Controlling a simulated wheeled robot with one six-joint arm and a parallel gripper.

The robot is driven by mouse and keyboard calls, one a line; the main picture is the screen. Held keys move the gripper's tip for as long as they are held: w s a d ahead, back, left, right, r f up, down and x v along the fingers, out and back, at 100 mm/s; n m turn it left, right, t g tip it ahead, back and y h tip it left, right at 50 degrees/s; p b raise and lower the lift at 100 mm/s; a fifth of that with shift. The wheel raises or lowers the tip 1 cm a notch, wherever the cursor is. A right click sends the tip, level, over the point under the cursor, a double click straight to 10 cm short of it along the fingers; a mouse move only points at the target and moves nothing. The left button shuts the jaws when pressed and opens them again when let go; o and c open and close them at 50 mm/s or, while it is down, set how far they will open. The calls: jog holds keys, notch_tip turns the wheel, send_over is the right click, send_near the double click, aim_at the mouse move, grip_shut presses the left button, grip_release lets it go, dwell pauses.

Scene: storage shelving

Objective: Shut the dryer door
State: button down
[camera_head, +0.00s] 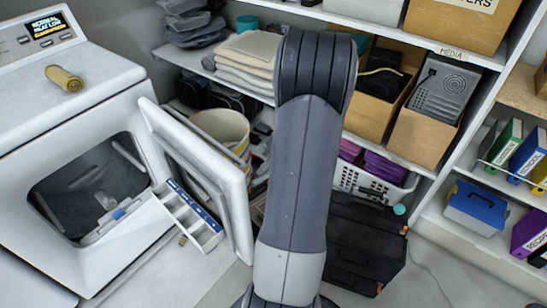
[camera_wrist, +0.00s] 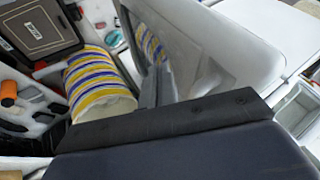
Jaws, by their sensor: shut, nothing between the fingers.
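The white dryer (camera_head: 105,120) stands at the left in the head view, its dark drum opening uncovered. Its door (camera_head: 205,165) is open and stands out to the right of the opening. In the wrist view, the pale door (camera_wrist: 235,45) fills the upper middle. My gripper (camera_wrist: 155,88) is shut and empty, its grey fingers in front of the door face. I cannot tell whether they touch it. In the head view my arm hides the gripper.
A striped bucket (camera_head: 222,130) stands behind the door; it also shows in the wrist view (camera_wrist: 95,85). A white tray with a blue label (camera_head: 190,215) sits by the opening. Shelves with boxes (camera_head: 430,105) and a black case (camera_head: 360,250) stand right. Some front floor is clear.

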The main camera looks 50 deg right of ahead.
jog(key=a, duration=0.1)
jog(key=a+f, duration=0.1)
jog(key=a, duration=0.1)
jog(key=w+a+f, duration=0.1)
jog(key=a, duration=0.1)
jog(key=shift+a+f, duration=0.15)
jog(key=shift+a, duration=0.05)
jog(key=shift+a, duration=0.15)
